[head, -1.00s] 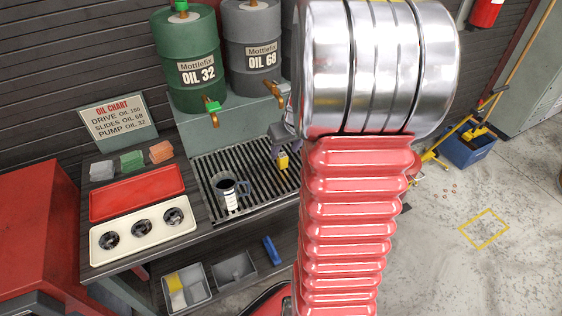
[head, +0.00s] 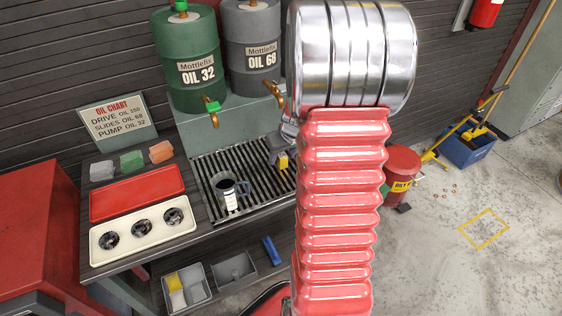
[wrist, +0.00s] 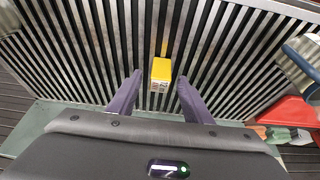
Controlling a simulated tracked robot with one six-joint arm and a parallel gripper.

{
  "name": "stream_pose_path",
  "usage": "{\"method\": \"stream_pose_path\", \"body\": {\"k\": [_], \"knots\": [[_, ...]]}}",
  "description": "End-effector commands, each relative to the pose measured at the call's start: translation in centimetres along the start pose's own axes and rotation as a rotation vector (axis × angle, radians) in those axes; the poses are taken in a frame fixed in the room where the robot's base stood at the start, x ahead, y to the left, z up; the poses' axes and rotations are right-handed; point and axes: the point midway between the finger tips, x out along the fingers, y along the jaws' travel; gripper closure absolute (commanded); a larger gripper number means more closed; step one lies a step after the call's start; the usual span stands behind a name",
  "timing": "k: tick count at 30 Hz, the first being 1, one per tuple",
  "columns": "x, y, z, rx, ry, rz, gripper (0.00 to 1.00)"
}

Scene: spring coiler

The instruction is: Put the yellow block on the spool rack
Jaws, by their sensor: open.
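The yellow block (wrist: 161,70) sits over the slatted drain grate in the wrist view, with dark marks on its near pale face. It also shows in the head view (head: 284,162), at the grate's right, partly hidden by my gripper. My gripper (wrist: 160,77) is open. Its two purple fingers stand on either side of the block, with visible gaps, and it is not gripped. In the head view my gripper (head: 280,154) is small and partly behind my arm. I cannot make out a spool rack in either view.
Green (head: 193,60) and grey (head: 250,45) oil drums stand behind. A red tray (head: 137,194) and a cream tray with three round openings (head: 142,229) lie left.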

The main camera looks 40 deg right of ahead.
Motion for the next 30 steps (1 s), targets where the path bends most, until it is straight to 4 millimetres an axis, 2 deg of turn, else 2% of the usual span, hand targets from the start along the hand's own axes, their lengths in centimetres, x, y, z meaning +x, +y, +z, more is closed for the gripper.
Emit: {"method": "stream_pose_path", "body": {"k": [5, 21, 30], "knots": [[1.21, -0.01, -0.03, 0.000, 0.000, 0.000, 0.55], [1.27, -0.05, -0.05, -0.001, 0.001, 0.000, 0.55], [1.27, -0.07, -0.05, -0.001, 0.001, 0.000, 0.74]]}}
